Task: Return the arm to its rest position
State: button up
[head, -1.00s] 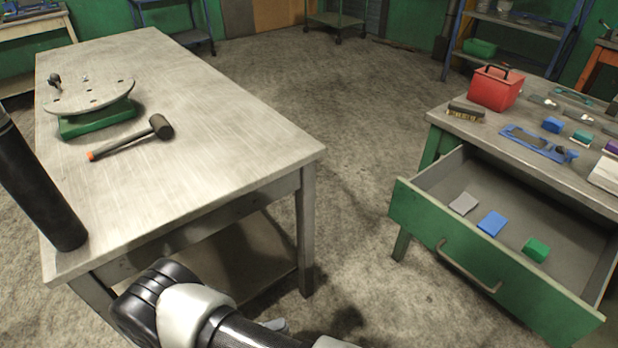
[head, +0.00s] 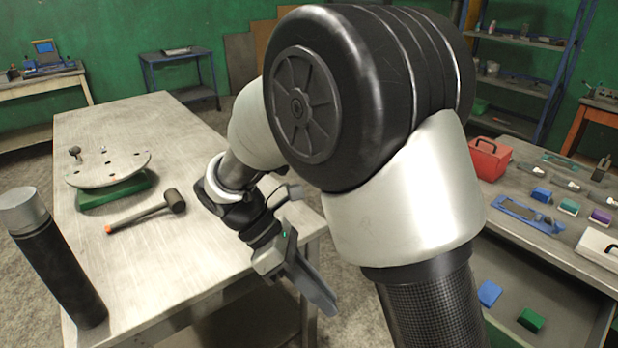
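My arm fills the middle of the head view, bent so that its forearm comes down to the left. My gripper (head: 322,298) hangs at the front right corner of the metal workbench (head: 225,225), pointing down and to the right. Its fingers are seen from the side and overlap, so whether they are apart is unclear. No object shows in it.
A mallet (head: 147,213) and a round perforated plate (head: 108,167) on a green base lie on the workbench. A dark cylinder (head: 58,270) stands at left. At right, an open drawer (head: 510,290) holds blue and green blocks below a bench with a red box (head: 490,160).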

jog(key=s+d+r+m+t+y+p, duration=0.2)
jog(key=d+r+m+t+p, duration=0.1)
jog(key=r+m, duration=0.3)
jog(key=s+d+r+m+t+y+p, duration=0.2)
jog(key=r+m, duration=0.4)
jog(key=r, duration=0.4)
jog(key=s+d+r+m+t+y+p, duration=0.2)
jog(key=d+r+m+t+y+p, duration=0.1)
jog(key=d+r+m, duration=0.3)
notch_tip(320, 180, up, 2)
jog(key=shift+d+r+m+t+y+p, duration=0.2)
jog(key=shift+d+m+t+y+p, duration=0.25)
jog(key=shift+p, duration=0.45)
